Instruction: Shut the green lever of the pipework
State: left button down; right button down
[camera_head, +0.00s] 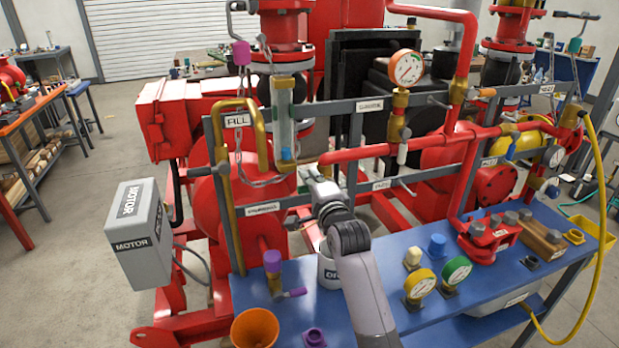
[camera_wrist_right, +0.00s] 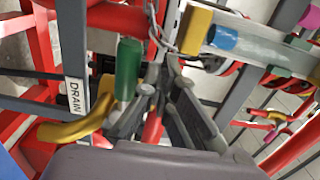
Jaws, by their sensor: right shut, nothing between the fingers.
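The green lever (camera_wrist_right: 128,68) shows in the right wrist view as a green cylindrical grip, just left of my right gripper's fingers. My right gripper (camera_wrist_right: 165,85) is shut and empty, with the grip beside its fingers, not between them; whether they touch I cannot tell. In the head view my right gripper (camera_head: 312,172) is at the front of the pipework, just below the clear sight tube (camera_head: 284,118). I cannot make out the green lever clearly there; my gripper and wrist cover that spot. My left gripper is not in view.
Brass pipe (camera_wrist_right: 75,130) and a DRAIN label (camera_wrist_right: 75,95) lie close to the grip. A chain hangs near the fingers. A blue bench (camera_head: 395,310) below my arm carries gauges, an orange cup (camera_head: 255,328) and a white mug. A grey motor box (camera_head: 140,235) stands left.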

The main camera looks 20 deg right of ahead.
jog(key=shift+d+r+p, duration=0.1)
jog(key=shift+r+p, duration=0.25)
jog(key=shift+r, duration=0.05)
jog(key=s+p, duration=0.4)
jog(key=s, duration=0.5)
jog(key=shift+p, duration=0.3)
